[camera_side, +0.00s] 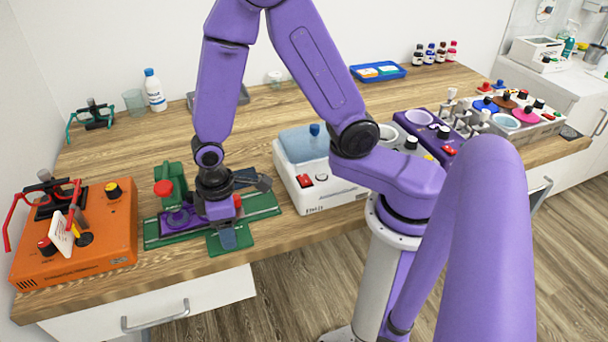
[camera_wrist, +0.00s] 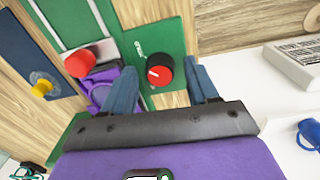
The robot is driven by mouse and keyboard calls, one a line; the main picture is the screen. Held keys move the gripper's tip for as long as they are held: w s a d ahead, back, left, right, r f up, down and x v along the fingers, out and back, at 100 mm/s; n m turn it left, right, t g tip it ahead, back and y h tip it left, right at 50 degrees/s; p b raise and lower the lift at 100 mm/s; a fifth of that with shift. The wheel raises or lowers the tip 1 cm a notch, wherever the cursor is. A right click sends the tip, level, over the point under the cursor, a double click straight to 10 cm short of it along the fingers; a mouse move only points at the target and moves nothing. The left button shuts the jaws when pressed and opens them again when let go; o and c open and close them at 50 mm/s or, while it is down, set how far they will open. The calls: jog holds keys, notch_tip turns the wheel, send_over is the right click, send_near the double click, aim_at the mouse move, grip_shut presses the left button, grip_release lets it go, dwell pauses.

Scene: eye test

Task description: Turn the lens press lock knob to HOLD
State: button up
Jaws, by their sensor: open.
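The lens press (camera_side: 168,236) is a green fixture near the table's front edge, with a red-topped post and a purple ring-shaped part (camera_side: 178,219). Its lock knob (camera_wrist: 160,69) is round, red-faced and black-sided, on a green plate. The knob's white pointer line points left in the wrist view. White lettering beside the knob is too small to read. In the side view the knob (camera_side: 238,201) is partly hidden by my gripper. My gripper (camera_wrist: 161,82) is open, with one blue-grey finger on each side of the knob. I cannot tell whether the fingers touch it.
An orange device (camera_side: 105,232) stands left of the press, and a white device with a blue lid (camera_side: 310,145) stands close on the right. A purple device (camera_side: 428,133) is farther right. Bare table (camera_side: 120,165) lies behind the press.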

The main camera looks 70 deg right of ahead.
jog(key=n, duration=0.8)
jog(key=shift+n, duration=0.3)
jog(key=n, duration=0.7)
jog(key=shift+n, duration=0.4)
notch_tip(320, 180, up, 18)
jog(key=s+d+f+m, duration=0.2)
jog(key=s+d+m, duration=0.2)
jog(key=s+m, duration=0.2)
jog(key=s+d+f+m, duration=0.1)
jog(key=s+d+m, duration=0.3)
jog(key=s, duration=0.7)
jog(key=shift+d+f+m+y, duration=0.25)
jog(key=shift+f+m+y, duration=0.1)
jog(key=shift+m, duration=0.65)
jog(key=shift+w, duration=0.1)
